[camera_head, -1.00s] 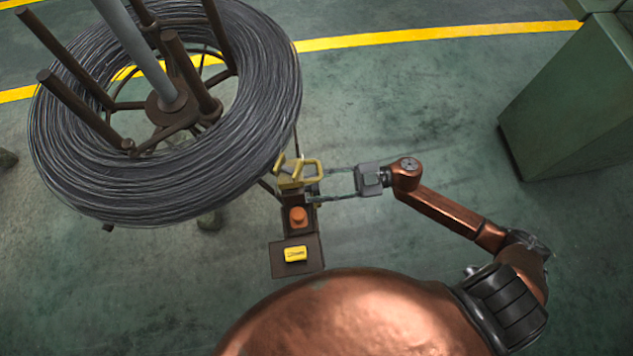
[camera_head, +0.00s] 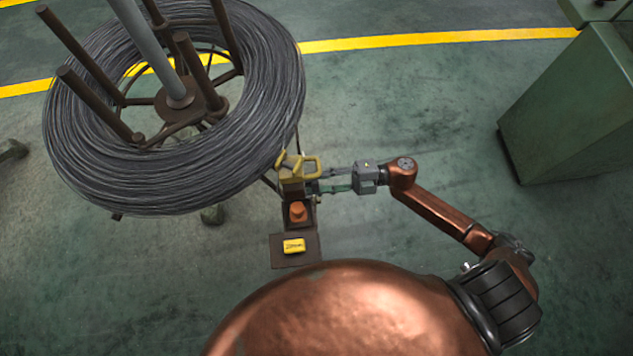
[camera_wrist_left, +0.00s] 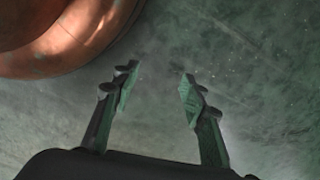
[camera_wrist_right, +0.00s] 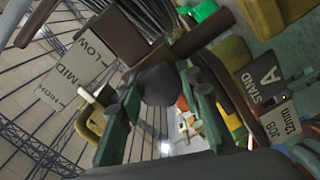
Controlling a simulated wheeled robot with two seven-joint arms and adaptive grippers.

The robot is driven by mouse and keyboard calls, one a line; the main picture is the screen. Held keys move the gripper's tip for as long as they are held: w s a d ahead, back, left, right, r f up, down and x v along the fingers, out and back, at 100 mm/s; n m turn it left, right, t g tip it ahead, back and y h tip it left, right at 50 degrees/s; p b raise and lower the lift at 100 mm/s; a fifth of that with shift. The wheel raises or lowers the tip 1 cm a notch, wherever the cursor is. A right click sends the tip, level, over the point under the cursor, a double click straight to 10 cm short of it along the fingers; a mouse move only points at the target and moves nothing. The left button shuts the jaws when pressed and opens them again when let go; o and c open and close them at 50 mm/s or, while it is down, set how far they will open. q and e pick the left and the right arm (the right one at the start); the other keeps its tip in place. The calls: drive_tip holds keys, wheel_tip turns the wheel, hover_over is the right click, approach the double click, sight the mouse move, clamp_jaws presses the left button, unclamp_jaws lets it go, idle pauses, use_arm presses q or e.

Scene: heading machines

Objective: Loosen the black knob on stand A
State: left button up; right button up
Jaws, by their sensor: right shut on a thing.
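The black knob (camera_wrist_right: 160,86) is a dark round shape in the right wrist view, between the two finger pads. My right gripper (camera_wrist_right: 163,80) is shut on it from both sides. In the head view my right gripper (camera_head: 318,186) reaches leftward to the small stand post beside the wire coil; the knob cannot be made out there. A dark plate reading "STAND A" (camera_wrist_right: 262,80) is at the right of the right wrist view. My left gripper (camera_wrist_left: 160,80) is open and empty over the green floor in the left wrist view.
A large wire coil (camera_head: 85,165) on a brown spool frame fills the left. A LOW/MID/HIGH scale plate (camera_wrist_right: 77,74) is close. A green cabinet (camera_head: 570,110) stands right.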

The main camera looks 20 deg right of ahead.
drive_tip(key=n, duration=0.5)
drive_tip(key=shift+f+n, duration=0.1)
drive_tip(key=shift+n, duration=0.2)
drive_tip(key=n+b, duration=0.1)
drive_tip(key=n, duration=0.2)
use_arm(q)
drive_tip(key=shift+w+d+r+b, duration=0.15)
drive_tip(key=shift+w+d+r, duration=0.1)
drive_tip(key=shift+r, duration=0.6)
drive_tip(key=shift+w+d+r+b, duration=0.1)
drive_tip(key=shift+w+r, duration=0.15)
drive_tip(key=shift+r, duration=0.6)
drive_tip(key=shift+w+d+r+b, duration=0.15)
drive_tip(key=shift+w+d+r, duration=0.1)
drive_tip(key=shift+r, duration=0.6)
use_arm(e)
drive_tip(key=shift+n, duration=1.3)
use_arm(q)
drive_tip(key=shift+w+r, duration=0.1)
use_arm(e)
drive_tip(key=o, duration=1.2)
drive_tip(key=shift+c, duration=0.2)
use_arm(q)
drive_tip(key=shift+s, duration=0.2)
